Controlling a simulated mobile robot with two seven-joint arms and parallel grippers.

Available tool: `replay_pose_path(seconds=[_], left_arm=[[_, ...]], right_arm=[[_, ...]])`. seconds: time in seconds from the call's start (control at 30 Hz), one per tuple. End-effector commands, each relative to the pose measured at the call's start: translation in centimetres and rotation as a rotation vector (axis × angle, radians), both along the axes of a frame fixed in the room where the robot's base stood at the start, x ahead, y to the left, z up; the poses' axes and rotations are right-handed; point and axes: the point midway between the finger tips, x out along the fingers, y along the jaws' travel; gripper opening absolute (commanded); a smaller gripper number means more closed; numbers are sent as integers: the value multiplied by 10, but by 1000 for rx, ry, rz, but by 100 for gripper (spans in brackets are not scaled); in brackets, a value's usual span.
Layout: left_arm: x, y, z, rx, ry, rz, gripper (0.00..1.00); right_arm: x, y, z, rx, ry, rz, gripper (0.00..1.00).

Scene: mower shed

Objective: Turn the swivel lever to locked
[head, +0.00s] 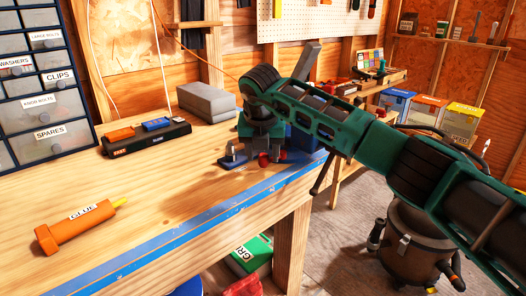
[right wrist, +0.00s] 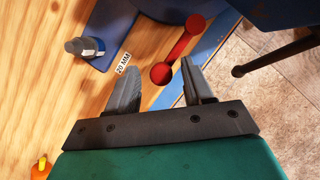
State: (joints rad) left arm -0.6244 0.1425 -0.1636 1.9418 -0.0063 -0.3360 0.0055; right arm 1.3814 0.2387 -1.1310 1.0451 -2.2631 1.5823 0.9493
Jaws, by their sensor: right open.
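The red swivel lever (right wrist: 180,48), a short bar with a round knob at each end, shows in the right wrist view beside the blue vise (right wrist: 262,12). In the head view its red knob (head: 264,159) shows low near the bench edge, and my arm hides much of the vise (head: 305,140). My right gripper (right wrist: 162,70) is open and points down at the lever. The lever's near knob appears between the two fingertips; I cannot tell whether they touch it. My right gripper (head: 259,140) is partly hidden in the head view. My left gripper is not in view.
A blue plate with a grey bolt (right wrist: 82,46) and a "20 MM" label (right wrist: 123,63) lie left of the lever. A dark vise handle (right wrist: 275,55) juts out right.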

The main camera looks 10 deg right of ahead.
Motion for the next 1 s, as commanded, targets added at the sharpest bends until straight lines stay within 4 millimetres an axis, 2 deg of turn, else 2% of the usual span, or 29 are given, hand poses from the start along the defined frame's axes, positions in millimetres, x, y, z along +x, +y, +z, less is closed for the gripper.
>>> replay_pose_path(seconds=[0.17,0.27,0.7,0.8,1.0], left_arm=[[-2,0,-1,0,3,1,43],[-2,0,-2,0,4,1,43],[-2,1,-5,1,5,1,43],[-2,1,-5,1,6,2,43],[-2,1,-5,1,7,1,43]], right_arm=[[-1,0,1,0,0,1,51],[-3,1,10,1,-2,2,51],[-37,10,93,1,-3,2,51],[-42,12,106,0,-2,0,51],[-48,13,119,0,0,0,51]])
